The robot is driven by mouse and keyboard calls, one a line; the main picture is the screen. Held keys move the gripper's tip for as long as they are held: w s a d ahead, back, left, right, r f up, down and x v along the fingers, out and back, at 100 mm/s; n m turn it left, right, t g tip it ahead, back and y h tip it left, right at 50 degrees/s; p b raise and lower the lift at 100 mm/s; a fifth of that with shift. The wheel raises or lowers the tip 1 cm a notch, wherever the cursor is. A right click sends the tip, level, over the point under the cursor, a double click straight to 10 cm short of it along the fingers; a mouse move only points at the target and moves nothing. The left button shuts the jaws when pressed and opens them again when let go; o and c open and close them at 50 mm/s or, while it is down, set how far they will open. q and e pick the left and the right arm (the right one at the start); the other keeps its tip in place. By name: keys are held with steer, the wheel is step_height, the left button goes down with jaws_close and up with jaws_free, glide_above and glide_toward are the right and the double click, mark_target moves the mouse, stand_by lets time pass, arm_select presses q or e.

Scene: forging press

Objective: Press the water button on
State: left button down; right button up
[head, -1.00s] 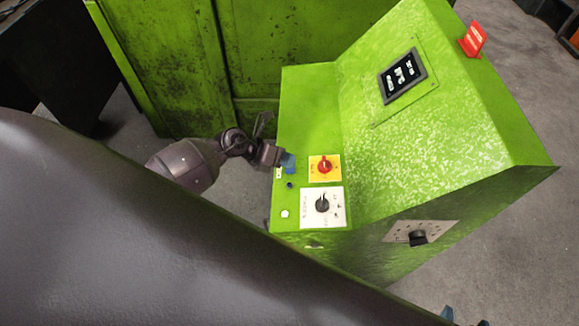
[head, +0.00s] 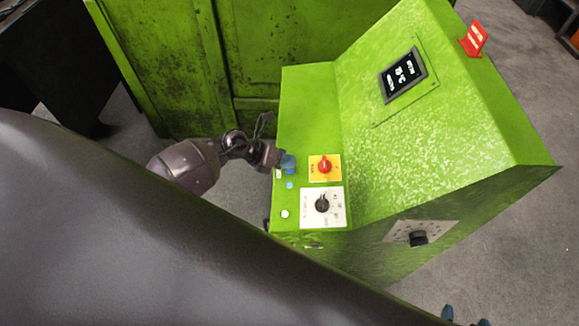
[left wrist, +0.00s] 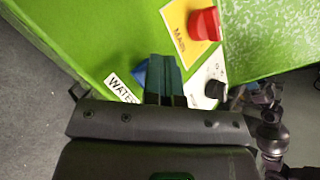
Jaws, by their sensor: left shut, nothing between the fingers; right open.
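The green control console (head: 305,110) carries a white WATER label (left wrist: 122,88), clear in the left wrist view. A blue button (left wrist: 140,74) sits beside that label, partly hidden by my left gripper (left wrist: 166,82). The gripper's fingers are shut and empty, right at the button; I cannot tell whether they touch it. In the head view my left gripper (head: 288,161) is over the console's left edge. Just below it a small round light-blue piece (head: 290,185) looks bright. My right gripper (head: 465,314) shows only its blue fingertips, apart, at the bottom right edge.
A red MAIN switch (head: 324,167) on a yellow plate is close right of my left gripper. A black knob (head: 322,205) on a white plate and a white button (head: 285,214) lie below. A display (head: 403,75) is on the sloped face. A green cabinet (head: 170,60) stands behind.

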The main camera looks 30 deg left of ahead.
steer(key=shift+s, duration=0.25)
arm_select(q)
steer(key=shift+s+r+p, duration=0.1)
steer(key=shift+r+p, duration=0.3)
steer(key=shift+p, duration=0.1)
arm_select(e)
steer(key=shift+s+r, duration=0.1)
steer(key=shift+r, duration=0.3)
